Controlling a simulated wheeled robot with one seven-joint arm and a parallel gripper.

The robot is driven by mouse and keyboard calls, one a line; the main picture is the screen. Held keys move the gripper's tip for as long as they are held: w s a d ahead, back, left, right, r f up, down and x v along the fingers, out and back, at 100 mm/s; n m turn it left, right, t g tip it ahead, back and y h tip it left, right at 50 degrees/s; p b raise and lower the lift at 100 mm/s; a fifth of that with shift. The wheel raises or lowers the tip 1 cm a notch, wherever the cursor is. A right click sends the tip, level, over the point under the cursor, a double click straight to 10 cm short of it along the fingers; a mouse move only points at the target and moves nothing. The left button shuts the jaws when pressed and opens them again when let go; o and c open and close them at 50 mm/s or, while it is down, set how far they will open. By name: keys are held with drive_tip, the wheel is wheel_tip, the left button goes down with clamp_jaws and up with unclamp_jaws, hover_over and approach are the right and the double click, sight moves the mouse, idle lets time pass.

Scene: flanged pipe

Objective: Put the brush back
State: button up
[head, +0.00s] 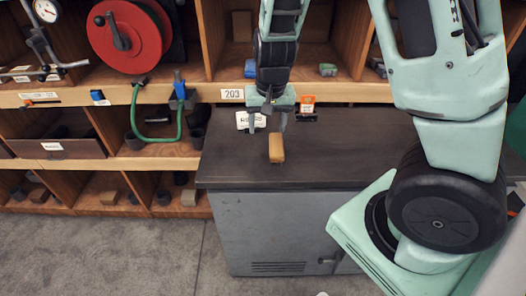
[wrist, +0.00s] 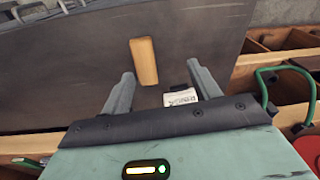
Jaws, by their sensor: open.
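A tan wooden block, which looks like the brush (head: 276,148), is on the dark top of the grey cabinet (head: 345,170). Its bristles cannot be made out. In the wrist view the brush (wrist: 144,61) lies beyond my fingertips, a little nearer the left finger. My gripper (head: 268,122) is open and empty, above the cabinet top and just behind the brush in the head view. Its two fingers also show in the wrist view (wrist: 162,76), apart from the brush. A white printed label (head: 250,120) lies behind the brush; it also shows in the wrist view (wrist: 180,97).
Wooden shelving stands behind the cabinet, with a red hose reel (head: 128,36), a green hose (head: 158,140) and a "203" tag (head: 232,94). An orange label (head: 307,104) is at the back of the cabinet top. The cabinet top right of the brush is clear.

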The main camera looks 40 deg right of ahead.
drive_tip(key=s+a+r+n+y, duration=0.1)
drive_tip(key=s+a+r+n, duration=0.15)
drive_tip(key=a, duration=0.35)
drive_tip(key=s+a+r+n+y, duration=0.1)
drive_tip(key=s+a+r+n, duration=0.1)
drive_tip(key=s+a, duration=0.3)
drive_tip(key=s+a+r+n, duration=0.2)
drive_tip(key=s+a+n, duration=0.2)
drive_tip(key=s, duration=0.3)
drive_tip(key=s+a+r+n+g+h, duration=0.1)
drive_tip(key=s+a+r+n, duration=0.2)
drive_tip(key=s, duration=0.4)
drive_tip(key=shift+a+r+n, duration=0.15)
drive_tip(key=shift+a+n, duration=0.4)
drive_tip(key=shift+n, duration=0.3)
drive_tip(key=shift+s, duration=0.1)
wheel_tip(320, 180, down, 6)
drive_tip(key=b, duration=0.6)
